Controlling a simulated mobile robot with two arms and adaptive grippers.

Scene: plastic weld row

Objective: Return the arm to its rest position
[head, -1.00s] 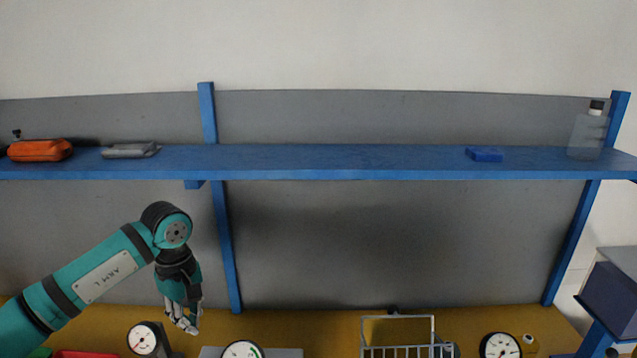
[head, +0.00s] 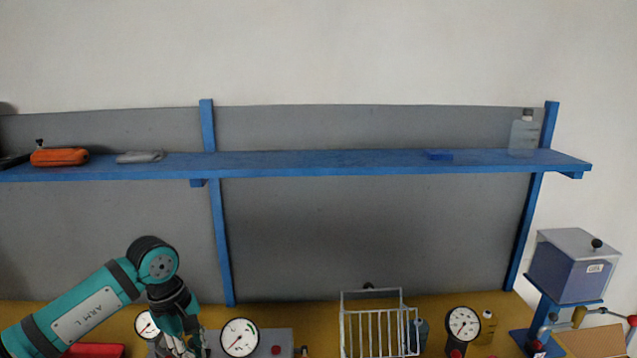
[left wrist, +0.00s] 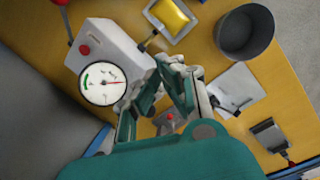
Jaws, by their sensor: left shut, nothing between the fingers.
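My left arm comes in from the left in the head view, and my left gripper (head: 190,345) hangs downward at the bottom of the picture, in front of the yellow bench. Its fingers also show in the left wrist view (left wrist: 172,66), close together with nothing held between them. Below the gripper there, the bench top carries a grey box (left wrist: 118,48) with a round gauge (left wrist: 102,84). My right gripper is in neither view.
A white wire rack (head: 375,330) stands right of the arm. A dark pot (left wrist: 246,32) sits on the bench.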

